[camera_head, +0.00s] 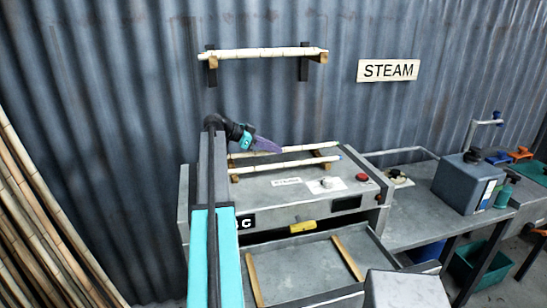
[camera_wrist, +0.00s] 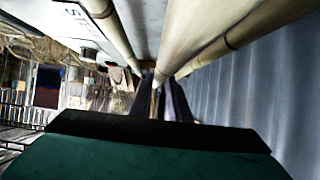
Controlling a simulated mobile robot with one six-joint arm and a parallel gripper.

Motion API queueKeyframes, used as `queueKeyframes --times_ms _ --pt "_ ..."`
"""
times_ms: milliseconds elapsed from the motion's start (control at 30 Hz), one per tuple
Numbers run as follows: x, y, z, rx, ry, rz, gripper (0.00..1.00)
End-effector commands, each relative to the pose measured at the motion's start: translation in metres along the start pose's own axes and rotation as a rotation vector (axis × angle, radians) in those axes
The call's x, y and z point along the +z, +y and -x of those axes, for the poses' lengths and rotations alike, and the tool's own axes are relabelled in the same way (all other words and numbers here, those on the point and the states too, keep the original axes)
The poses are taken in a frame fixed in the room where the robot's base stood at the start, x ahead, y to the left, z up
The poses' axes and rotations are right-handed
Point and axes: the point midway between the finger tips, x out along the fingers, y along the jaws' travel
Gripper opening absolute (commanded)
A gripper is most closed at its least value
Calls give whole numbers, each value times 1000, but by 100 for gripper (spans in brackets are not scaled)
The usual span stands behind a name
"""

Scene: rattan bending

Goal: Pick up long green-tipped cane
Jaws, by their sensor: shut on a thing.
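My gripper (camera_head: 268,146) is low over the grey machine, its fingers at the rear pale cane (camera_head: 312,147). In the wrist view the fingers (camera_wrist: 165,97) are shut on this pale cane (camera_wrist: 205,35), which runs between them. I see no green tip on it. In front of it, a second pale cane (camera_head: 285,165) with a blue tip lies across wooden rests; it also shows at the left in the wrist view (camera_wrist: 113,35). A third cane (camera_head: 262,53) lies on wall brackets; no green end shows.
The corrugated wall (camera_head: 430,30) stands close behind the machine (camera_head: 260,190). A grey tray (camera_head: 300,265) with wooden strips is in front. A bench (camera_head: 405,222) with a grey box (camera_head: 467,184) is at the right. Tall canes (camera_head: 45,215) lean at the left.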

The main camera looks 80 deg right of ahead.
Motion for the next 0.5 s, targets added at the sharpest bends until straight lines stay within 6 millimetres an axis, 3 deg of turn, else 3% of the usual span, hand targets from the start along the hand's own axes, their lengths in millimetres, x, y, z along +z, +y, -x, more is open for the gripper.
queueKeyframes --times_ms 500 --pt "-52 -1 29 0 0 -1 0"
